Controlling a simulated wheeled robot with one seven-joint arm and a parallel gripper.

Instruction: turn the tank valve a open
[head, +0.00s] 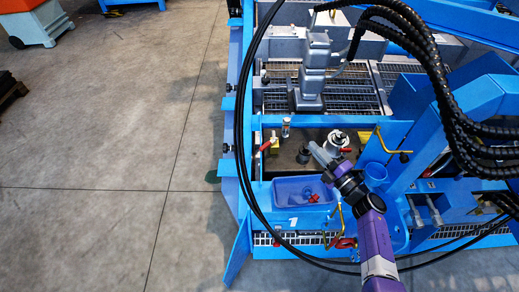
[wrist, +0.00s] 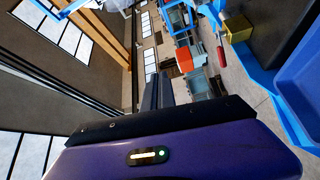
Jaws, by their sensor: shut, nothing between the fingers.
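My gripper (head: 318,151) is shut and empty in the head view, its grey fingers over the tank area at the near end of the blue machine. A small red-handled valve (head: 267,144) sits left of the fingers, apart from them, beside a yellow block. It seems to be the red handle (wrist: 221,57) at upper right in the wrist view. Another red handle (head: 346,150) lies just right of the fingers by a white round fitting (head: 338,138). I cannot tell which valve is "a". The gripper body hides part of the tank area.
A blue tray (head: 284,191) with red-handled parts stands left of my arm. Black hoses (head: 245,95) loop around the work area.

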